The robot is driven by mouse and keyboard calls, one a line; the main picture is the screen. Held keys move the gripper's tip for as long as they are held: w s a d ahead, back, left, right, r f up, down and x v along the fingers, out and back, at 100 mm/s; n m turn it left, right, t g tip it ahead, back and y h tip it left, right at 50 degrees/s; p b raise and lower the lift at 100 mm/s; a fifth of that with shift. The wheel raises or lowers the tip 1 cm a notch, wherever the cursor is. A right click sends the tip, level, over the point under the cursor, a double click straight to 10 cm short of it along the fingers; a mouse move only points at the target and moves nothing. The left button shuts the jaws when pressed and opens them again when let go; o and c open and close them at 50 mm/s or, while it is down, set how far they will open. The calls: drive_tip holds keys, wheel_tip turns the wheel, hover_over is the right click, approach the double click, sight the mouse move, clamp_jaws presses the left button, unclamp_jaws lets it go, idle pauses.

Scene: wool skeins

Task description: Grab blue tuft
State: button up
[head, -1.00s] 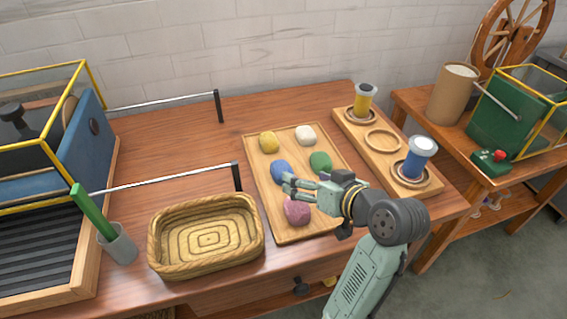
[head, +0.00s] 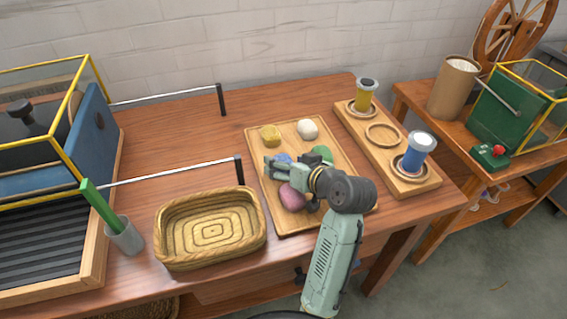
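The blue tuft (head: 284,158) lies on the wooden tray (head: 257,146) in the head view. Only its upper edge shows, as my gripper (head: 270,168) covers the rest. My gripper is low over the tray, its fingers pointing left across the blue tuft. I cannot tell whether the fingers touch the tuft or how far apart they are.
The tray also holds a yellow tuft (head: 271,135), a white tuft (head: 307,128), a green tuft (head: 322,153) and a pink tuft (head: 291,196) close to my gripper. A woven basket (head: 211,260) stands left of the tray. A spool rack (head: 388,155) stands right.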

drive_tip(key=shift+c, duration=0.6)
drive_tip(key=c, duration=0.7)
drive_tip(key=shift+r, duration=0.15)
